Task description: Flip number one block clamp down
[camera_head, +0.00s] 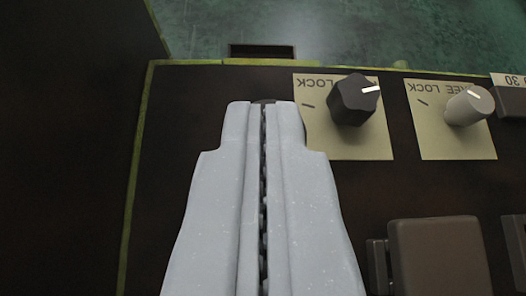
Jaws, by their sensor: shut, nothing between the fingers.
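My gripper (264,104) comes up from the bottom of the picture, with its two pale grey fingers closed together. Its tips are over a dark panel (180,150), left of a black knob on a cream label. I cannot tell which part is the number one block clamp.
The black knob (354,100) and a grey knob (468,106) have labels with upside-down "LOCK" lettering. A brown-grey block (438,258) is at lower right. A labelled dark part (510,100) is at the right edge. Green floor (350,35) lies beyond the yellow-green panel edge.

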